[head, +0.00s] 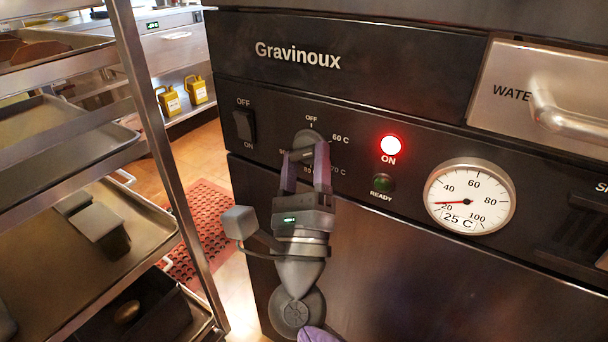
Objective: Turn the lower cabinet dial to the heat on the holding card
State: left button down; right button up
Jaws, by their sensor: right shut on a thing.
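The black Gravinoux cabinet (298,55) fills the right half of the head view. Its dial (310,136) is on the front panel, with OFF above it and 60 C, 70 C, 80 and a partly hidden 90 around it. My right gripper (307,158) is shut on the dial from below and covers much of it, so the pointer's exact setting is hard to tell. The red ON lamp (390,145) is lit. The green READY lamp (382,183) is dark. The gauge (469,196) reads about 25 C. No holding card is visible. My left gripper is not in view.
A metal rack (160,140) with trays stands close on the left. A steel handle (565,112) sticks out at the upper right. An OFF/ON rocker switch (244,125) is left of the dial. Yellow jugs (196,90) stand on a shelf behind. A red mat (205,215) lies on the floor.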

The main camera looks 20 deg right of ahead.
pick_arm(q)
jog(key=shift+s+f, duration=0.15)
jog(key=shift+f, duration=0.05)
pick_arm(e)
jog(key=o, duration=1.3)
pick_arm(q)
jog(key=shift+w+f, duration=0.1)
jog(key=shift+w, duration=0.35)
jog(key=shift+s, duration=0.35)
pick_arm(e)
jog(key=v, duration=1)
jog(key=shift+w, duration=0.15)
